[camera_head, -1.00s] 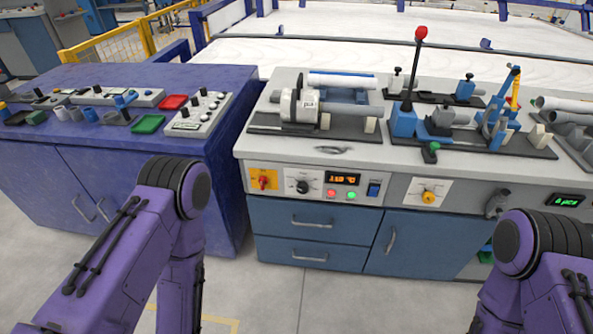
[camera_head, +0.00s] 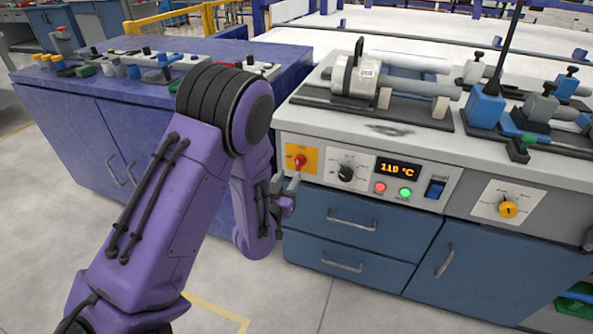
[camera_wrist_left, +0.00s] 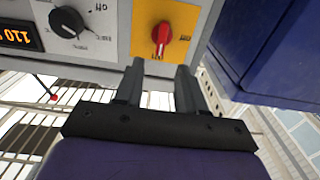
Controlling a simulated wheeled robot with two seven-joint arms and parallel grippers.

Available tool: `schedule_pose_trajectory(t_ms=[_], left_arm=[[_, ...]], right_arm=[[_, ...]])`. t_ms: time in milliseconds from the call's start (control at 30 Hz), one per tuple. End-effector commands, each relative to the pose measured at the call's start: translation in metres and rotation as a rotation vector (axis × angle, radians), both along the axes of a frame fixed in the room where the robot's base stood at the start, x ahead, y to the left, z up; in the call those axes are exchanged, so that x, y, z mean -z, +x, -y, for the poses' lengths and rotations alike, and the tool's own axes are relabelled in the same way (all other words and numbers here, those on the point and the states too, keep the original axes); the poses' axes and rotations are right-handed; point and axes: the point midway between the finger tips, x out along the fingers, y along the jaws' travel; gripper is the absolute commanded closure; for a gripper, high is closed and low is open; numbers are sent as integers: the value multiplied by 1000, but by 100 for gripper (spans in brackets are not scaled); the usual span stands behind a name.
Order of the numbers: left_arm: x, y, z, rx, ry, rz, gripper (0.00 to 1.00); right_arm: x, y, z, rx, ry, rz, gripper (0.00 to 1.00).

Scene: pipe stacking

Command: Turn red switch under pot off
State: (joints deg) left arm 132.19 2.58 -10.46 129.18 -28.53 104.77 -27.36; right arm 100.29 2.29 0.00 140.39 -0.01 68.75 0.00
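The red switch (camera_head: 300,161) is a rotary knob on a yellow plate at the left end of the grey bench's front panel. In the left wrist view the red switch (camera_wrist_left: 161,40) is just beyond the fingertips, and the plate reads upside down. My left gripper (camera_head: 292,184) is just below and in front of the switch. In the wrist view its two fingers (camera_wrist_left: 159,76) are apart with nothing between them, and they do not hold the knob. No clear pot shows; a silver cylinder (camera_head: 352,78) lies on the bench above the switch. My right gripper is out of view.
Beside the switch are a black dial (camera_head: 346,173), a display (camera_head: 398,170) reading 110 °C, red and green buttons and a blue switch (camera_head: 435,189). Blue drawers (camera_head: 350,222) lie below. A purple-blue cabinet (camera_head: 75,130) stands close on the left.

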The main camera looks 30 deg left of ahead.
Motion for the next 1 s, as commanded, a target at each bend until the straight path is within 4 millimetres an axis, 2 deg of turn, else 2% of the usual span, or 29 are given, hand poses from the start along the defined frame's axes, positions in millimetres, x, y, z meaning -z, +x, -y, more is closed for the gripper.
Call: schedule_pose_trajectory(t_ms=[100, 300, 433, 667, 700, 800, 1000], left_arm=[[-1, 28, -8, -4, -2, 3, 61], [0, 63, -16, -3, -3, -1, 61], [1, 72, -18, -2, -3, -4, 61], [1, 74, -18, -2, -3, -4, 61], [1, 73, -18, -2, -3, -4, 67], [1, 73, -18, -2, -3, -4, 96], [1, 73, -18, -2, -9, -4, 96]], right_arm=[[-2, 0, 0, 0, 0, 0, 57], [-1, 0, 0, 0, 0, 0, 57], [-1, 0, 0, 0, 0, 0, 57], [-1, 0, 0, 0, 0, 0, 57], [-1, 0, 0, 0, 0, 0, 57], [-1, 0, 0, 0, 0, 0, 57], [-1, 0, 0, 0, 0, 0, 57]])
